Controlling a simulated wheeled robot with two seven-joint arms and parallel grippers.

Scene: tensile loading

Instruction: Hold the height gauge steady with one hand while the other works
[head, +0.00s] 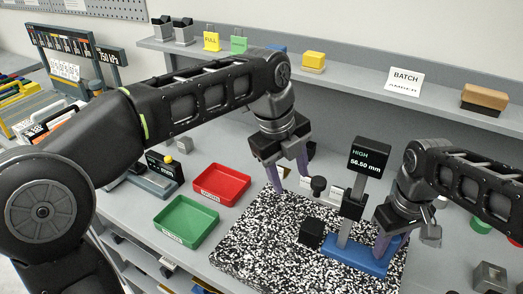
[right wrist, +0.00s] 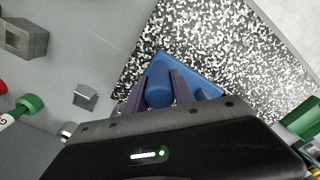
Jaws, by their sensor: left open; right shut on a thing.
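The height gauge has a blue base (head: 360,261), a grey column and a dark display (head: 368,160) reading HIGH 56.50 mm. It stands upright on the speckled plate (head: 255,245). My right gripper (head: 384,250) is shut on the gauge's base; the right wrist view shows its fingers on either side of a rounded blue part (right wrist: 159,88) of it. My left gripper (head: 290,182) is open and empty above the plate, left of the gauge, near a dark round knob (head: 319,184). A black block (head: 311,233) sits on the plate left of the column.
A red tray (head: 222,184) and a green tray (head: 186,222) lie left of the plate. A shelf at the back holds a BATCH card (head: 404,80) and several blocks. Grey metal blocks (right wrist: 86,96) and a green-capped item (right wrist: 28,103) lie beside the plate.

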